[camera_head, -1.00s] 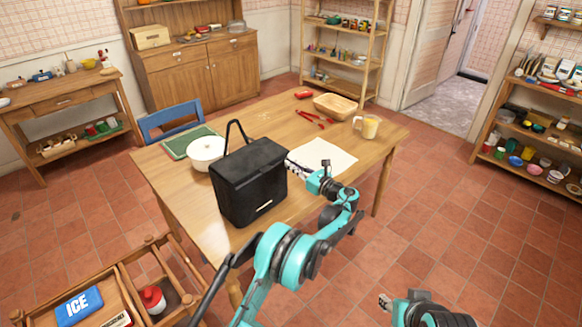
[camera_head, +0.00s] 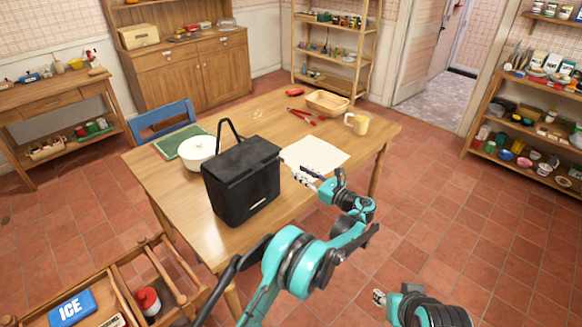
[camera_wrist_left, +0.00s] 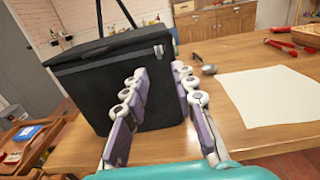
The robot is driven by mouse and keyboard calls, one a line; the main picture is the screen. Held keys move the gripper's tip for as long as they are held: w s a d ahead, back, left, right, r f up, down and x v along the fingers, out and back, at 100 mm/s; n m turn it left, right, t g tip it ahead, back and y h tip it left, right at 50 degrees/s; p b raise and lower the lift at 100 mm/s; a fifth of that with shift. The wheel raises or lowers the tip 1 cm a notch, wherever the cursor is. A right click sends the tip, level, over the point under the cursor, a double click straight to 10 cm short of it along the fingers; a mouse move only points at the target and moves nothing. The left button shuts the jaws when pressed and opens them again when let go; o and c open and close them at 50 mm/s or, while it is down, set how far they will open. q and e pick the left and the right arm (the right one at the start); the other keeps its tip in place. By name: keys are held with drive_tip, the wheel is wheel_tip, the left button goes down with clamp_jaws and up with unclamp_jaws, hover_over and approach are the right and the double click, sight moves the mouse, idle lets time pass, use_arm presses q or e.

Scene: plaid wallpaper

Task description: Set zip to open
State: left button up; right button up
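A black cooler-style bag (camera_head: 241,180) with a raised thin handle stands upright on the table; its lid looks closed. In the left wrist view the bag (camera_wrist_left: 85,80) fills the left side, with a small grey tab (camera_wrist_left: 160,49) at its upper right corner that may be the zip pull. My left gripper (camera_head: 303,176) is just right of the bag. In the left wrist view its fingers (camera_wrist_left: 160,88) are apart with nothing between them, in front of the bag's right edge. My right gripper (camera_head: 379,298) is low at the right, away from the table; its finger opening is unclear.
The wooden table (camera_head: 300,205) also holds a white sheet (camera_head: 316,153), a white pot (camera_head: 198,151), a green board (camera_head: 181,142), a mug (camera_head: 358,123), a basket (camera_head: 327,103) and red-handled tools (camera_head: 305,115). A wooden crate (camera_head: 110,290) stands lower left.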

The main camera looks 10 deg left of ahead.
use_arm(q)
drive_tip(key=v, duration=0.3)
drive_tip(key=shift+s+d, duration=0.25)
drive_tip(key=s+a+r+n+g+h, duration=0.25)
drive_tip(key=a+r+n, duration=0.25)
drive_tip(key=a, duration=0.4)
drive_tip(key=s+a+r+n+g+h, duration=0.25)
drive_tip(key=s+a+n+h, duration=0.35)
drive_tip(key=s, duration=0.7)
drive_tip(key=s+f+n+h, duration=0.2)
drive_tip(key=s+n, duration=0.5)
drive_tip(key=s, duration=0.5)
drive_tip(key=s+f+n+t+h, duration=0.1)
drive_tip(key=s+f+n+h, duration=0.2)
drive_tip(key=s+n, duration=0.4)
drive_tip(key=s+h, duration=0.1)
drive_tip(key=s, duration=0.4)
drive_tip(key=shift+s+d+f, duration=0.15)
drive_tip(key=shift+d+f, duration=0.05)
